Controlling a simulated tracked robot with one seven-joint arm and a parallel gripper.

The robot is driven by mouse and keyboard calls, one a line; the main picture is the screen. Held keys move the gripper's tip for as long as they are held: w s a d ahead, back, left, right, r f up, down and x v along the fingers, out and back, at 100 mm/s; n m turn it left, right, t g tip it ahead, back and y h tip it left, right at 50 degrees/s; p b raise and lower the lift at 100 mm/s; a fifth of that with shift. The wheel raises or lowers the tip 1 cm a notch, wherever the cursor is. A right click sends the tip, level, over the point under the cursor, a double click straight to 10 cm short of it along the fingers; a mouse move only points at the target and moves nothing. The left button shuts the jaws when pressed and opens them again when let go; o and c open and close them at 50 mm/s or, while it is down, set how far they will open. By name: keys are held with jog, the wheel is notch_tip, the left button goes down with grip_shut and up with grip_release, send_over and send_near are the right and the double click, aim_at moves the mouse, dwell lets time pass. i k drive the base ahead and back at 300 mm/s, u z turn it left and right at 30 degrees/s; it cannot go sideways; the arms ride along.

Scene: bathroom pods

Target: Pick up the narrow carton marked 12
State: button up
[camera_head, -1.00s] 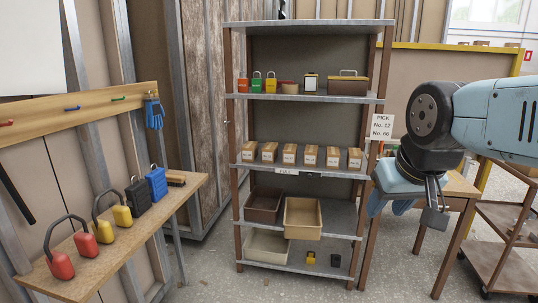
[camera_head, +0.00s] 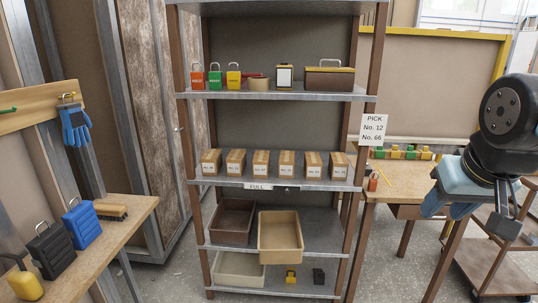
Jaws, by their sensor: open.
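Several narrow brown cartons with white number labels stand in a spaced row on the middle shelf (camera_head: 220,180). They include the far-left carton (camera_head: 211,163), a middle carton (camera_head: 286,164) and the far-right carton (camera_head: 338,166). The printed numbers are too small to read surely, so I cannot tell which carton is marked 12. A sign (camera_head: 373,129) on the right post reads "PICK No. 12 No. 66". My gripper (camera_head: 508,224) is at the far right, pointing down, open and empty, well away from the cartons.
A "FULL" label (camera_head: 257,187) is on the shelf edge. Padlocks, a toolbox (camera_head: 329,78) and a roll sit above; open bins (camera_head: 280,240) sit below, one jutting forward. A bench with padlocks (camera_head: 50,250) is at left, a wooden table (camera_head: 400,178) at right. Floor before the rack is clear.

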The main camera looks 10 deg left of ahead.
aim_at(236, 161)
jog(key=z, duration=0.1)
jog(key=i, duration=1.05)
jog(key=u, duration=0.75)
jog(key=i, duration=0.65)
jog(key=u, duration=0.55)
jog(key=k, duration=0.8)
jog(key=u, duration=0.25)
jog(key=i, duration=0.8)
jog(key=z, duration=0.15)
